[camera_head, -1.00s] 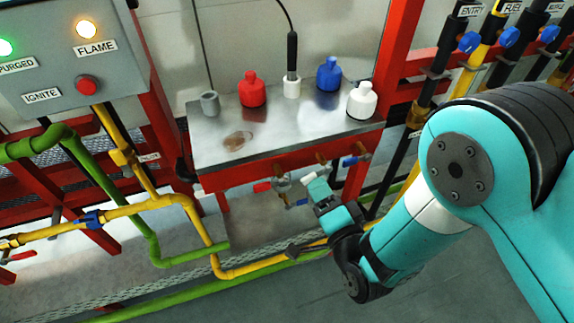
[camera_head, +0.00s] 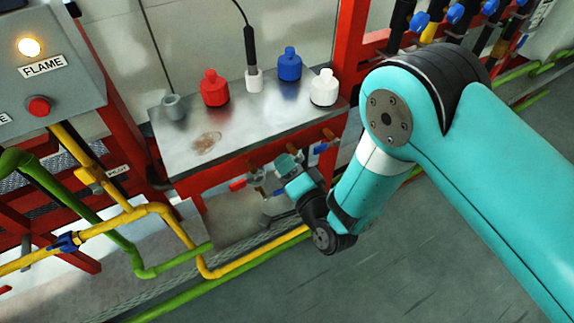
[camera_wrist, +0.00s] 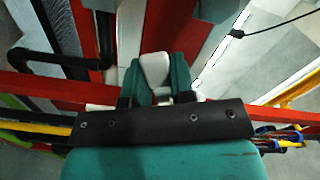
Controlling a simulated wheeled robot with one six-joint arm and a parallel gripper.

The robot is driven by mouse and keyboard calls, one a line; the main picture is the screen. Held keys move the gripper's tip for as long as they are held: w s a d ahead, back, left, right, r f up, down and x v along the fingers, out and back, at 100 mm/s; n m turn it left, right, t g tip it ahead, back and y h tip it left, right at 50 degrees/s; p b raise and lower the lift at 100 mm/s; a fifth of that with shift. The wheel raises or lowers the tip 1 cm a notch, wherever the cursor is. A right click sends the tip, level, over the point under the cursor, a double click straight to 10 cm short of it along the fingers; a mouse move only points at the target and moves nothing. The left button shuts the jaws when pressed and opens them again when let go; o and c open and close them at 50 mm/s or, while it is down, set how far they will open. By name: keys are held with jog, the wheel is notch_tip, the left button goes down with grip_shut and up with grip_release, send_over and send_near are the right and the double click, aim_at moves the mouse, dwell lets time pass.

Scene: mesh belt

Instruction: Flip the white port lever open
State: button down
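The white port lever (camera_wrist: 155,70) shows in the wrist view between the two teal fingers of my gripper (camera_wrist: 160,82). The fingers flank it closely on both sides and look shut on it. In the head view my gripper (camera_head: 290,167) is at the row of valves under the front edge of the metal table. There the white lever is mostly hidden by my gripper, and its exact angle cannot be told.
A red valve lever (camera_head: 237,184) sits left of my gripper and a blue valve lever (camera_head: 326,145) sits right of it. The metal table (camera_head: 180,150) above carries red, blue and white bottles and a grey cup. Yellow pipe (camera_head: 240,269) runs low in front.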

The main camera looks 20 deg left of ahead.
jog(key=shift+f, duration=0.15)
jog(key=n+b, duration=0.2)
jog(key=shift+w+d+f+n, duration=0.1)
jog(key=shift+w+f+n, duration=0.05)
jog(key=shift+f+n, duration=0.25)
jog(key=shift+w+d+f+n+b, duration=0.25)
jog(key=shift+n+b, duration=0.85)
jog(key=shift+n, duration=0.65)
jog(key=shift+w+d+f+n+b, duration=0.1)
jog(key=shift+w+d+n+b, duration=0.25)
jog(key=shift+n+b, duration=1.05)
jog(key=shift+w+d+f+n+b, duration=0.3)
jog(key=shift+n+b, duration=0.45)
jog(key=shift+n, duration=1.3)
jog(key=shift+w+r, duration=0.1)
jog(key=c, duration=1)
grip_release()
jog(key=shift+o, duration=0.2)
